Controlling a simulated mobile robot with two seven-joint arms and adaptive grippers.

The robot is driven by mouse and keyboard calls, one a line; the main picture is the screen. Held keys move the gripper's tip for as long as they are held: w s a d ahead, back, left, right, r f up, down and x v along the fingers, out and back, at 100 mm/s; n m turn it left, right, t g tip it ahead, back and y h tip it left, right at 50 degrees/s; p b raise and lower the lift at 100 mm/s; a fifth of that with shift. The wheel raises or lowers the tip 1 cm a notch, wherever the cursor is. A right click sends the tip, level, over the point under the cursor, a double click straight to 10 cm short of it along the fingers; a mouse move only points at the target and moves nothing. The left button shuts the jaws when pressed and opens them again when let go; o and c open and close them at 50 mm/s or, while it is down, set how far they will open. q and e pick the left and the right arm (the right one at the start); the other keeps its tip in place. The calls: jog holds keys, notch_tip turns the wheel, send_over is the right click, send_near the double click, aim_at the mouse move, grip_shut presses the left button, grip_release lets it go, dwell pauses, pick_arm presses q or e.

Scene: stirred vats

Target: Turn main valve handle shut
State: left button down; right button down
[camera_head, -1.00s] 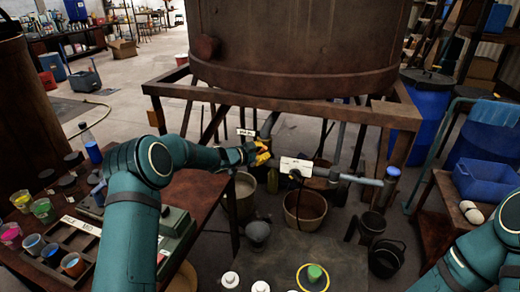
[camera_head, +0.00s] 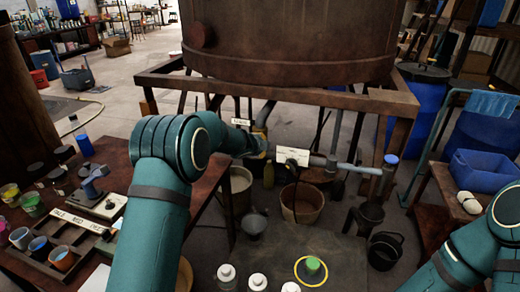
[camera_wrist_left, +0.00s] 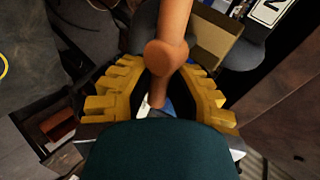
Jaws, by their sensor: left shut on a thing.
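My left gripper (camera_wrist_left: 158,88) has yellow toothed fingers. In the left wrist view they stand on both sides of an orange-brown rod-shaped handle (camera_wrist_left: 167,55) with a rounded bulge, and are shut on it. In the head view, my left forearm and wrist hide most of the fingers and the handle; a yellow part (camera_head: 262,130) shows under the tank frame. A grey pipe (camera_head: 340,164) with a white label (camera_head: 293,156) runs to the right of the gripper. The label's writing is too small to read. My right arm shows at the right edge, its gripper out of frame.
The big rusty vat (camera_head: 290,45) stands on a brown steel frame (camera_head: 290,96) above the pipe. A brown bucket (camera_head: 302,205) and a black bucket (camera_head: 385,250) stand below. A table (camera_head: 120,160) with paint cups is at left.

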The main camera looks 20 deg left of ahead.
pick_arm(q)
jog(key=shift+f+m+y, duration=0.2)
jog(key=shift+m+y, duration=0.2)
jog(key=shift+y, duration=0.1)
dwell(0.3)
jog(key=c, duration=0.9)
grip_release()
jog(key=v, duration=1.2)
jog(key=shift+d, duration=0.1)
